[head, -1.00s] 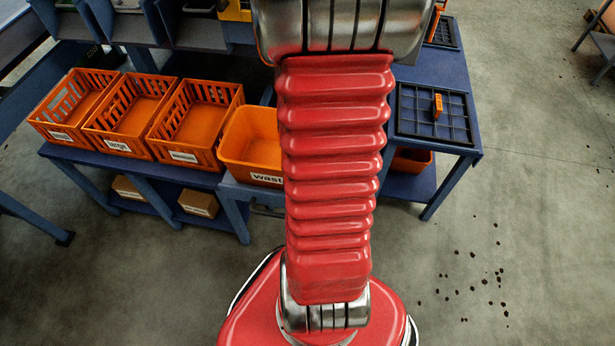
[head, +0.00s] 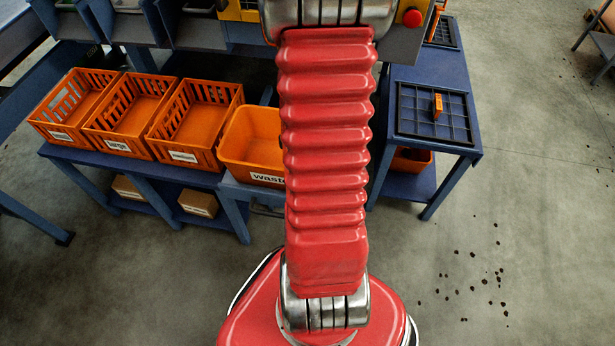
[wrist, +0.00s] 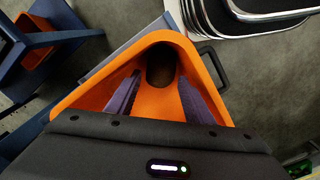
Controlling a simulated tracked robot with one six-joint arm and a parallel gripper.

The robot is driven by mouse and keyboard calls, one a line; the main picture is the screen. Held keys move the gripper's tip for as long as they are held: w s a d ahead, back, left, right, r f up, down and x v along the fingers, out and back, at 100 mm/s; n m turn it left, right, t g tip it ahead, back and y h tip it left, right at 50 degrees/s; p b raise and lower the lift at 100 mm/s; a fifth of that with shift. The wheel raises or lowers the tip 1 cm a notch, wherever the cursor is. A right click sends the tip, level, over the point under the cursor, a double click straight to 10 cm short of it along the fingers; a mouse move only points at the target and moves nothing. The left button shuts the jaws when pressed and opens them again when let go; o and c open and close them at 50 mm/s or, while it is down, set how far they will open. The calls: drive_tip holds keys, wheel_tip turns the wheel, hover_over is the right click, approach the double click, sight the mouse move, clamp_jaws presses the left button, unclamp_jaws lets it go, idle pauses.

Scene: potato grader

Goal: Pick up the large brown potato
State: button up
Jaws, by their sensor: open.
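My gripper (wrist: 160,84) shows in the wrist view with its two fingers apart, reaching into an orange tub. A dark brown, rounded shape (wrist: 161,64) lies inside the tub, just beyond and between the fingertips. It looks like the large brown potato, but it is in shadow and I cannot be sure. The fingers do not visibly grip it. In the head view my arm hides my gripper and part of the orange waste tub (head: 250,149); no potato shows there.
Several orange crates (head: 197,118) stand in a row left of the waste tub on a blue bench, and look empty. A blue table (head: 463,136) with a black grid tray (head: 409,112) stands to the right. The concrete floor (head: 540,220) at right is open, with dark specks.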

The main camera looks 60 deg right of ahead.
drive_tip(key=shift+w+f, duration=0.1)
drive_tip(key=shift+f, duration=2.05)
drive_tip(key=shift+c, duration=0.6)
drive_tip(key=c, duration=0.7)
drive_tip(key=shift+r, duration=0.1)
wheel_tip(320, 180, up, 18)
drive_tip(key=shift+f, duration=0.1)
